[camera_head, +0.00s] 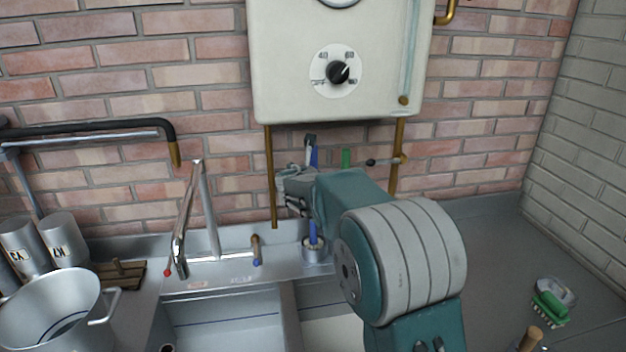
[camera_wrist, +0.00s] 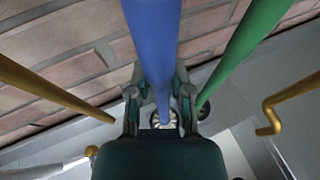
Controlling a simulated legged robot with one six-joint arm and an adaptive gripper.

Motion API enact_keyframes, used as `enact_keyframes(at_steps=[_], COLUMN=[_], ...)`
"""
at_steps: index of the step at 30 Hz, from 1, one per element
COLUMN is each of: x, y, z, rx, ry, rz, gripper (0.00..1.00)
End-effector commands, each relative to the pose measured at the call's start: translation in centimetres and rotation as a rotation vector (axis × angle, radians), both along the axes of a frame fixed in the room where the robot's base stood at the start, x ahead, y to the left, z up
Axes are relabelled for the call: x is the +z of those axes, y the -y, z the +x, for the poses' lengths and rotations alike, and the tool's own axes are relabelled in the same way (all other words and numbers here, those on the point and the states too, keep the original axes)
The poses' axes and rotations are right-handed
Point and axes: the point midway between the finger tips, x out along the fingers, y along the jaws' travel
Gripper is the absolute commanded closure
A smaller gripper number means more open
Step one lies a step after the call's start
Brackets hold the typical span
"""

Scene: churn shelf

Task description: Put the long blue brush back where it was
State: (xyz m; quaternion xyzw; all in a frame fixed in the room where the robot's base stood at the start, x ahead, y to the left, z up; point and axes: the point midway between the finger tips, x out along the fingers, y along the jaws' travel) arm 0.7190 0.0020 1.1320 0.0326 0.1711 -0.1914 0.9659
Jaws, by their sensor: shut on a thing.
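The long blue brush (camera_head: 313,232) stands roughly upright below the white wall unit. Its blue shaft also fills the middle of the wrist view (camera_wrist: 155,45). My gripper (camera_head: 296,188) is shut on the shaft, with a finger on each side in the wrist view (camera_wrist: 160,98). The shaft's lower end meets a small metal cup (camera_head: 316,251) on the ledge behind the sinks. I cannot tell whether the end is inside the cup or just in front of it. My arm hides part of the brush.
Brass pipes (camera_head: 270,175) hang on both sides. The tap (camera_head: 190,215) is left. A green scrubbing brush (camera_head: 550,308) lies on the right counter, which is mostly clear.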

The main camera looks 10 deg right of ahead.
Motion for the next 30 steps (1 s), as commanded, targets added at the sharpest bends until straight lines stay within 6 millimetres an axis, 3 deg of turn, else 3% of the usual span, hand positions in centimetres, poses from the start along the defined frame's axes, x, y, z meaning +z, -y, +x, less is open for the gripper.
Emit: enact_keyframes(at_steps=[7,18,19,21,30], x=[-1.4,-1.7,-1.8,-1.7,-1.7], y=[0.1,0.1,0.1,0.0,0.0], z=[0.2,0.2,0.2,0.2,0.2], rx=[0.002,0.002,0.002,0.002,0.002], ry=[-0.008,-0.007,-0.007,-0.007,-0.007], rz=[0.004,0.004,0.005,0.005,0.005], gripper=[1.00,1.00,0.64,0.38,0.38])
